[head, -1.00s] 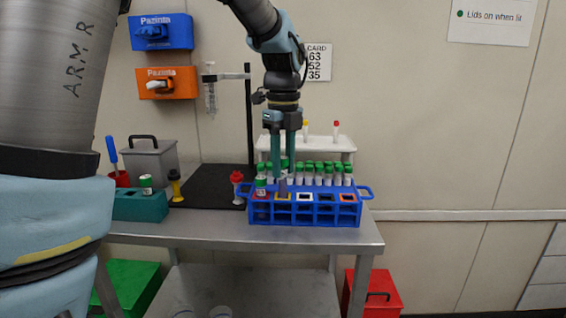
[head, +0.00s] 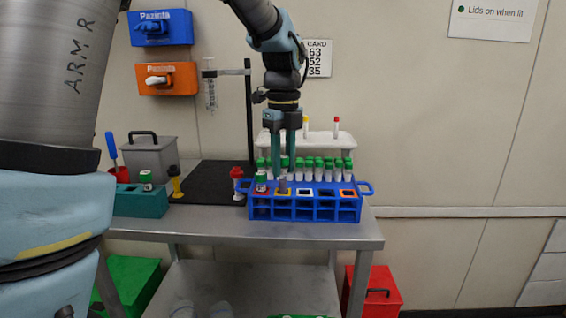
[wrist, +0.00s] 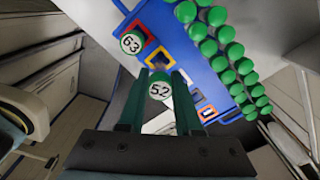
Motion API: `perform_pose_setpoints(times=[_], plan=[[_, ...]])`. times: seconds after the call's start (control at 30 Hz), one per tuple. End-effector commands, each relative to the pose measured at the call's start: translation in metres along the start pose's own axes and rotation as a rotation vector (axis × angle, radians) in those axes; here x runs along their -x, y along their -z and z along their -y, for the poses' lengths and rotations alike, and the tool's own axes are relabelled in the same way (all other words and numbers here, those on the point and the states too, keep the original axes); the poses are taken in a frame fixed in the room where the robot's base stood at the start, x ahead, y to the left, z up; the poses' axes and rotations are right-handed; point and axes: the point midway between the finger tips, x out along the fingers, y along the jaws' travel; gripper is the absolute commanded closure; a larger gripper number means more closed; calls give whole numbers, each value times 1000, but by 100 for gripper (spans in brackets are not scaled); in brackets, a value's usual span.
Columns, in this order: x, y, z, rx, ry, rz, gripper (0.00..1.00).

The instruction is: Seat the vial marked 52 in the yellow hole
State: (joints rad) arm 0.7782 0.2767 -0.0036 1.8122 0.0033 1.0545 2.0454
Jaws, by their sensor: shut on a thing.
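The vial marked 52 (wrist: 160,90) has a white numbered top and sits between my fingertips in the wrist view. My gripper (head: 284,175) is shut on it, pointing down over the blue rack (head: 320,214). In the head view the grey body of the vial (head: 283,185) is upright at the yellow hole (head: 283,195). The yellow rim (wrist: 150,52) shows just beyond the vial in the wrist view. I cannot tell whether the vial's bottom is inside the hole or just above it.
The vial marked 63 (wrist: 131,43) stands in the red hole beside the yellow one. White-, dark- and orange-rimmed holes lie to the right. Several green-capped tubes (head: 325,166) stand close behind. A red-topped item (head: 237,174) and a clamp stand (head: 248,120) are left.

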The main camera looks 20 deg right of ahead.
Motion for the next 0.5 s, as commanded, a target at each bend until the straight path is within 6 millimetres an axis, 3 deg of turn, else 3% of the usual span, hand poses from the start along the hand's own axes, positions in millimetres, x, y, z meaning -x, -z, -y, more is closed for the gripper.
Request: perform_pose_setpoints(times=[0.5], plan=[[-7, 0, 0, 0, 0, 0, 100]])
